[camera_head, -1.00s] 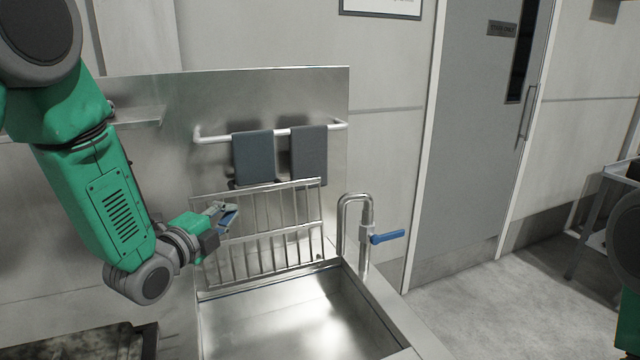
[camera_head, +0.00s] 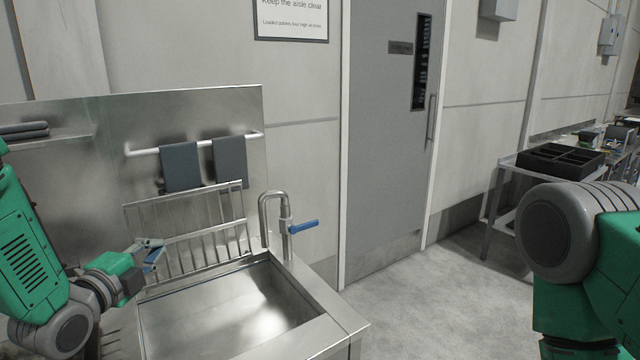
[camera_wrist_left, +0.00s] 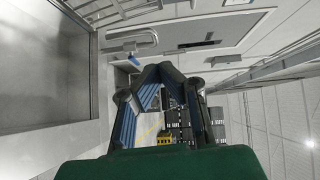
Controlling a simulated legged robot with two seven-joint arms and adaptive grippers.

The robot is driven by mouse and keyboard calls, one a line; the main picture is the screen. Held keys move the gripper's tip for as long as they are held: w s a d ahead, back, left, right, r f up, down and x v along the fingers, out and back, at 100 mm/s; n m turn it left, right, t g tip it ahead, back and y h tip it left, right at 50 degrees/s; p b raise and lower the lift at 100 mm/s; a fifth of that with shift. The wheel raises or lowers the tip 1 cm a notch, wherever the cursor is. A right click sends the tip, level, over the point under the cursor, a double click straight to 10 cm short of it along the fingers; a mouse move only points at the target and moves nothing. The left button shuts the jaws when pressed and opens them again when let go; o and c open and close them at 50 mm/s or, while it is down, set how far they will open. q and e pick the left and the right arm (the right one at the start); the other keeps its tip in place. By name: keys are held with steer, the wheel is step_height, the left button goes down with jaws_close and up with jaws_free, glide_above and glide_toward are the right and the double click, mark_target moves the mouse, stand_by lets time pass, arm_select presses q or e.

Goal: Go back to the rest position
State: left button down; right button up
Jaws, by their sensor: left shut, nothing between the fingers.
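My left gripper (camera_head: 152,252) is at the left in the head view, in front of the wire rack and above the left side of the sink. It is shut and holds nothing. In the left wrist view its blue-padded fingers (camera_wrist_left: 168,78) come together at their tips. My right arm's green and grey links show at the right edge of the head view; the right gripper is outside both views.
The steel sink (camera_head: 340,328) has a tap with a blue lever (camera_head: 303,226) and a rack (camera_head: 190,238). Grey towels (camera_head: 181,167) hang on a rail behind. A grey door (camera_head: 385,170) stands beyond. A black divided tray (camera_head: 560,160) sits on a table at right. Floor between is clear.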

arm_select(q)
steer(key=s+f+n+g, duration=0.3)
steer(key=s+f, duration=0.2)
steer(key=f, duration=0.3)
steer(key=s+d+f+n+g+y, duration=0.1)
steer(key=s+f+n, duration=0.3)
steer(key=f, duration=0.4)
steer(key=s+d+f+n+g+y, duration=0.1)
steer(key=s+f+n+g, duration=0.2)
steer(key=s+f, duration=0.3)
steer(key=shift+s+f+g, duration=0.2)
steer(key=shift+f+g, duration=0.2)
steer(key=shift+f, duration=0.15)
steer(key=shift+s+f+g, duration=0.2)
steer(key=shift+f+g, duration=0.2)
steer(key=shift+f, duration=0.15)
steer(key=s+f+n+g+y, duration=0.1)
steer(key=s+f+n+g, duration=0.35)
steer(key=s, duration=0.65)
steer(key=s+f+n+g, duration=0.3)
steer(key=s+f+n, duration=0.15)
steer(key=s, duration=0.75)
steer(key=shift+y, duration=0.3)
steer(key=f+b, duration=0.5)
steer(key=shift+w+d, duration=0.1)
steer(key=shift+d, duration=0.15)
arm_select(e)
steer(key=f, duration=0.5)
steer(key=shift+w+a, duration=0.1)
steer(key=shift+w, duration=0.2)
